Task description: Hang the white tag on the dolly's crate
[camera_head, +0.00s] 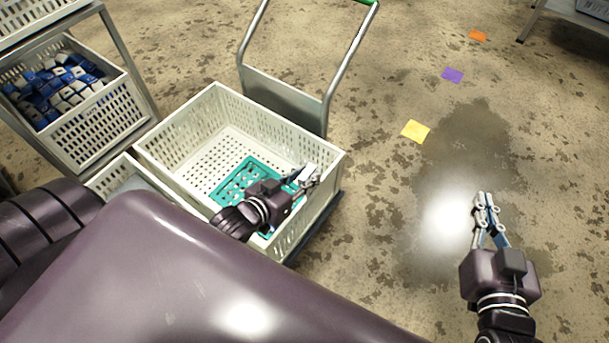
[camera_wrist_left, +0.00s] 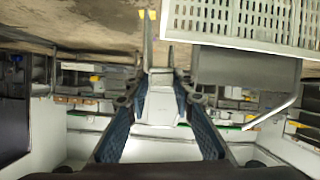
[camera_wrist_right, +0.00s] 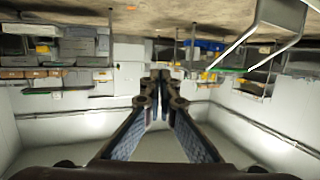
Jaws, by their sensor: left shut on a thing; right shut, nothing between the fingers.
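A cream crate (camera_head: 326,163) with slotted walls stands on the dolly (camera_head: 285,98); a teal perforated panel (camera_head: 233,178) shows at its bottom. My left gripper (camera_head: 303,180) appears over the crate's inside, close to its right wall. It is shut on the white tag (camera_wrist_left: 158,106), which shows between the fingers in the left wrist view. In the head view the tag is small and partly hidden by the fingers. A slotted crate wall (camera_wrist_left: 245,20) shows at upper right in the left wrist view. I cannot tell whether the tag touches the crate. My right gripper (camera_head: 485,202) is shut and empty over open floor.
The dolly's tubular handle (camera_head: 350,50) rises behind the crate. A rack at left holds a crate (camera_head: 100,127) of blue and white packs. Yellow (camera_head: 415,131), purple (camera_head: 453,75) and orange (camera_head: 478,36) squares lie on the stained floor.

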